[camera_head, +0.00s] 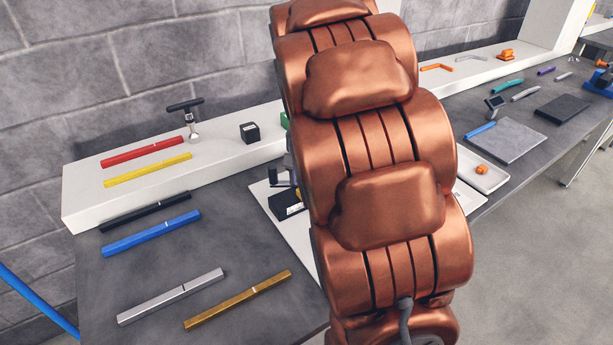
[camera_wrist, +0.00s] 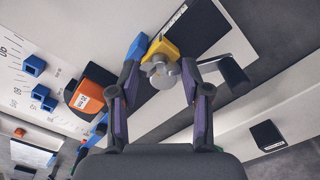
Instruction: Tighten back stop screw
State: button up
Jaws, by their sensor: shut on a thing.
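In the wrist view my gripper (camera_wrist: 159,78) has its two fingers on either side of a grey lobed screw knob (camera_wrist: 161,66), closed on it. The knob sits in front of a yellow block (camera_wrist: 158,49), with a blue piece (camera_wrist: 137,47) beside it on the left. A black-handled lever (camera_wrist: 235,76) with a grey shank lies just right of the right finger. I take the knob to be the back stop screw. In the head view my arm hides the gripper and the knob.
An orange and black box (camera_wrist: 89,96) and several blue blocks stand left of my gripper, by a white scale (camera_wrist: 14,62). In the head view, colored bars lie left, a T-handled tool (camera_head: 190,119) stands on the white shelf (camera_head: 108,208), and a grey plate (camera_head: 505,140) lies right.

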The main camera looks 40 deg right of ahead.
jog(key=m, duration=0.4)
jog(key=shift+r+m+p, duration=0.1)
jog(key=shift+m+p, duration=0.2)
jog(key=shift+p, duration=0.05)
jog(key=shift+m+p, duration=0.5)
jog(key=shift+m, duration=1.4)
jog(key=o, duration=1.2)
jog(key=shift+c, duration=0.2)
notch_tip(320, 180, up, 12)
